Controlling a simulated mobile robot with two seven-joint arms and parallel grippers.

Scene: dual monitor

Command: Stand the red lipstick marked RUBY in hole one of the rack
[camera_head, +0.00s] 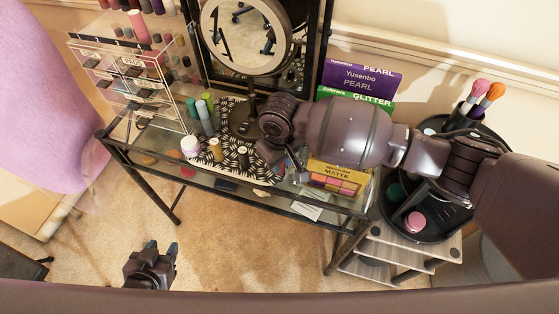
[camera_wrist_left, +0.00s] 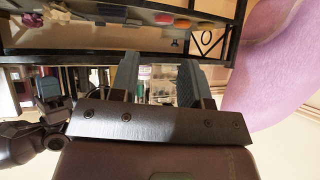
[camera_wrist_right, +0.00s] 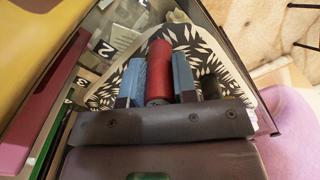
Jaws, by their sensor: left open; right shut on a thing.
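A red cylinder, likely the red lipstick (camera_wrist_right: 159,62), is between the two blue fingers of my right gripper (camera_wrist_right: 158,80), over the patterned mat. No RUBY mark is readable. In the head view my right arm hides the lipstick.
A clear organizer (camera_head: 120,75) full of cosmetics stands at left. A round mirror (camera_head: 245,35), upright tubes (camera_head: 200,117) and a white jar (camera_head: 190,146) are on the mat. Boxes (camera_head: 360,80) and a brush cup (camera_head: 468,108) are at right.

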